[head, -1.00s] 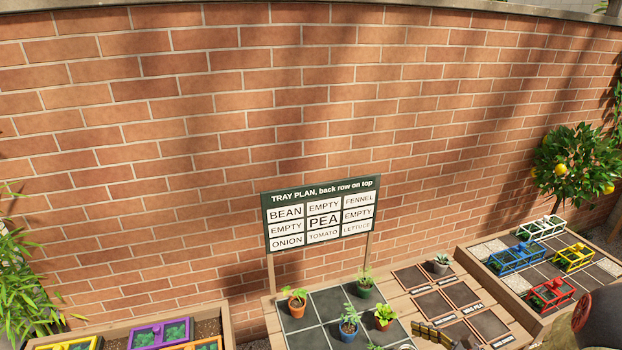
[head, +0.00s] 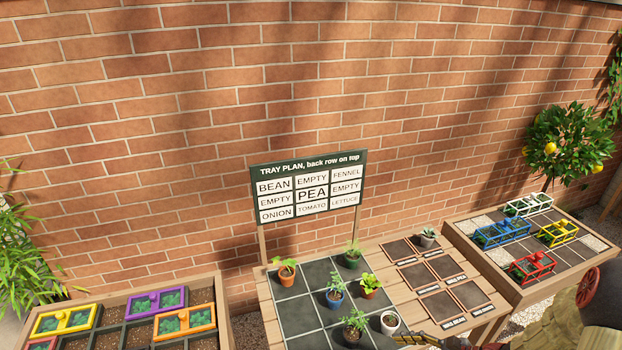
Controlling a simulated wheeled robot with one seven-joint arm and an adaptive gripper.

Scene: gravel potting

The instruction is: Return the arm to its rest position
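A dark, brownish-yellow part (head: 420,340), likely my gripper, shows at the bottom edge of the head view, beside a white pot (head: 390,323). It is small and cut off by the edge, so I cannot tell whether its fingers are open or shut, or whether it holds anything. My arm seems to fill the bottom right corner, mostly out of frame.
A dark gridded tray (head: 293,309) holds several potted plants, with a sign (head: 309,188) behind it. A raised bed with coloured frames (head: 185,309) stands at left. A bench with wire cages (head: 502,234) stands at right. A brick wall closes the back.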

